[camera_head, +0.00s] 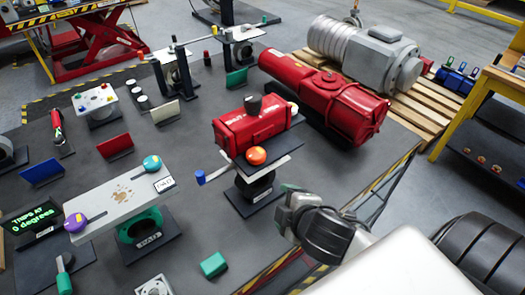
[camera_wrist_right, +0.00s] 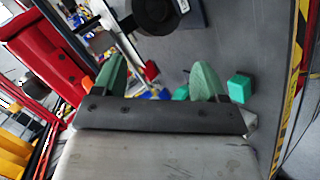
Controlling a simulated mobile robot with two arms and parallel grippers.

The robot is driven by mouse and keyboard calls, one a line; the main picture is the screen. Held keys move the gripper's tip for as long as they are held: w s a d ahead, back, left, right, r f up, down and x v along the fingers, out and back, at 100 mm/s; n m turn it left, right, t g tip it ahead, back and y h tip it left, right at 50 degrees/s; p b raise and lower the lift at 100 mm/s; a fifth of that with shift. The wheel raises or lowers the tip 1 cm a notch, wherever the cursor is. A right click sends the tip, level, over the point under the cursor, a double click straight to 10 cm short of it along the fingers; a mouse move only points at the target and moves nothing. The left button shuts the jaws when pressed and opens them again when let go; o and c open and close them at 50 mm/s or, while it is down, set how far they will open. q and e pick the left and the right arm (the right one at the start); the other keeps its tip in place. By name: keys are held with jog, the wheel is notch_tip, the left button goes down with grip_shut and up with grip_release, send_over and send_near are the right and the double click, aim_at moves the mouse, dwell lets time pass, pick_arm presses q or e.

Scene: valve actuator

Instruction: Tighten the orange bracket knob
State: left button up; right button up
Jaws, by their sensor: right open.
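The orange knob (camera_head: 256,156) is a round ball on the dark bracket plate (camera_head: 277,158) in front of the red actuator (camera_head: 255,127), in the middle of the head view. My right gripper (camera_head: 287,201) is below and to the right of the knob, apart from it. In the right wrist view its two green fingers (camera_wrist_right: 158,78) are spread with nothing held between them. The red actuator also shows at the left of that view (camera_wrist_right: 45,50). My left gripper is not in view.
A blue-ended lever (camera_head: 203,177) sticks out left of the bracket. A green block (camera_head: 214,264) lies near the front edge. A white plate with teal and purple knobs (camera_head: 122,197) stands to the left. A large red actuator (camera_head: 330,95) lies behind.

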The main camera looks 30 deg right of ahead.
aim_at(260, 155)
jog(key=w+r+n+t+y, duration=0.45)
jog(key=r+n, duration=0.45)
jog(key=n, duration=0.7)
jog(key=s+d+r+n+g+y, duration=0.3)
jog(key=d+n+y, duration=0.1)
jog(key=n, duration=1)
jog(key=shift+h, duration=0.25)
jog(key=p+x, duration=0.5)
jog(key=x, duration=0.4)
jog(key=shift+f+p, duration=0.15)
jog(key=shift+p, duration=0.2)
jog(key=shift+w+a+f+g, duration=0.3)
jog(key=shift+w+f, duration=0.1)
jog(key=shift+w, duration=0.1)
jog(key=c, duration=0.9)
